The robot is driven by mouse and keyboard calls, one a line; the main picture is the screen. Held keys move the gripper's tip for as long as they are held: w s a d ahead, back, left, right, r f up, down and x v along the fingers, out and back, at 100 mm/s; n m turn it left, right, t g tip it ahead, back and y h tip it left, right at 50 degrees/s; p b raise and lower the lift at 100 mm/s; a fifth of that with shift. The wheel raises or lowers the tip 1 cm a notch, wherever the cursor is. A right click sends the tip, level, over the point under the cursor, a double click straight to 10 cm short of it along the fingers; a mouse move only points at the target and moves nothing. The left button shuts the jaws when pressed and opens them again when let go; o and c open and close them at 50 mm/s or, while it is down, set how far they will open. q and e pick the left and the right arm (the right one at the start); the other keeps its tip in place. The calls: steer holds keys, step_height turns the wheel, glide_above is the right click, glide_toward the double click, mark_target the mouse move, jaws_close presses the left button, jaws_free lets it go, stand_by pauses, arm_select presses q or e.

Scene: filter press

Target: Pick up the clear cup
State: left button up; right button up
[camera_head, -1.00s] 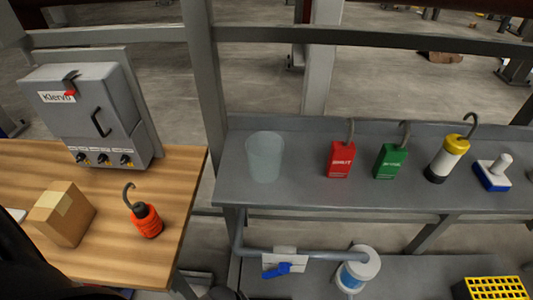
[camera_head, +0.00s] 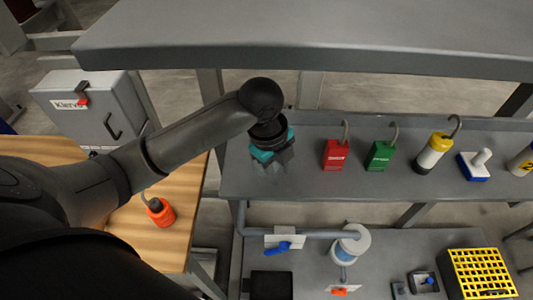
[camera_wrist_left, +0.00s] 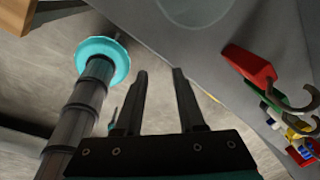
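The clear cup (camera_wrist_left: 195,8) shows in part at the top of the left wrist view, standing on the grey shelf (camera_head: 330,186). In the head view it cannot be made out behind my left gripper (camera_head: 272,160), which is over the left part of the shelf. In the left wrist view the two dark fingers of that gripper (camera_wrist_left: 160,74) are apart with nothing between them. The cup lies beyond the fingertips and is not between them. My right gripper is not in view.
On the shelf to the right are a red padlock (camera_head: 335,154), a green padlock (camera_head: 379,156), a yellow-topped cylinder (camera_head: 434,154) and a blue-and-white block (camera_head: 474,167). A grey slab (camera_head: 300,35) overhangs at the top. A yellow crate (camera_head: 480,252) stands lower right.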

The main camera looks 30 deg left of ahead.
mark_target(252, 165)
arm_select(q)
steer(key=w+a+r+m+g+y, duration=0.1)
steer(key=w+a+r+m, duration=0.4)
steer(key=a+r, duration=0.45)
steer(key=f, duration=1.5)
steer(key=shift+a+f, duration=0.3)
steer(key=shift+f, duration=0.1)
jaws_close()
stand_by(0.3)
